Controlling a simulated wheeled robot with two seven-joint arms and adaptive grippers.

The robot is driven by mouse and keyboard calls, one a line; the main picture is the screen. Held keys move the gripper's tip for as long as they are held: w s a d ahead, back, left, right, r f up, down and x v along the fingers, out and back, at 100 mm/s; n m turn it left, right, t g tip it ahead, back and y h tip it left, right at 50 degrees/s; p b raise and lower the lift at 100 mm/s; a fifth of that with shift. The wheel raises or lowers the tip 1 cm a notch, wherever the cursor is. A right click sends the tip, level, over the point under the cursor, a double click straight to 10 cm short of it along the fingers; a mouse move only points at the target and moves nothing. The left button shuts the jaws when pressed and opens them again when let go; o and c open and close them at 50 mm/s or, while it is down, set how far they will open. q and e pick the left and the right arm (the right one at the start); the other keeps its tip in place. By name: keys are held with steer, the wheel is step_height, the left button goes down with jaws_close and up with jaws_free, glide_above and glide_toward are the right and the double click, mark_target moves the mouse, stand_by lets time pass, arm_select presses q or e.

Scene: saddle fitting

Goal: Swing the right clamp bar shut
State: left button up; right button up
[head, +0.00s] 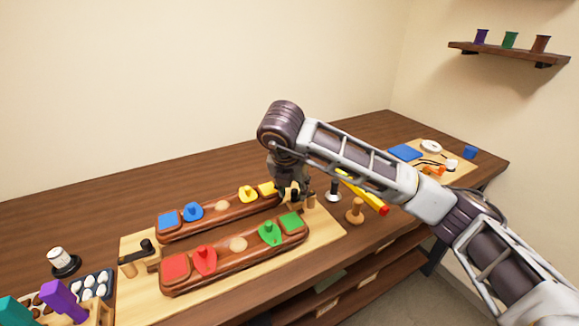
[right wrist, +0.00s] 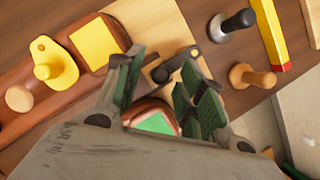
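The right clamp bar (right wrist: 176,66) is a short dark bar on the light board, shown in the right wrist view just past my right fingers. In the head view it is mostly hidden by my gripper. My right gripper (head: 290,192) is at the right end of the two brown wooden rails; in the right wrist view (right wrist: 160,96) its green-padded fingers are apart with nothing held between them. I cannot tell whether a finger touches the bar. The left clamp (head: 140,256), with a black knob, stands at the rails' left end. My left gripper is not in view.
The front rail (head: 238,258) carries red and green pieces; the rear rail (head: 222,220) carries blue and yellow ones. A black-knobbed tool (head: 333,192), a wooden knob (head: 354,211) and a yellow bar (head: 363,193) lie right of the board. A dark tray (head: 92,286) is at left.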

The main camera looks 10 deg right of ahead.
steer(key=v, duration=1.1)
steer(key=shift+r, duration=0.15)
stand_by(0.5)
steer(key=shift+s, duration=0.1)
stand_by(0.3)
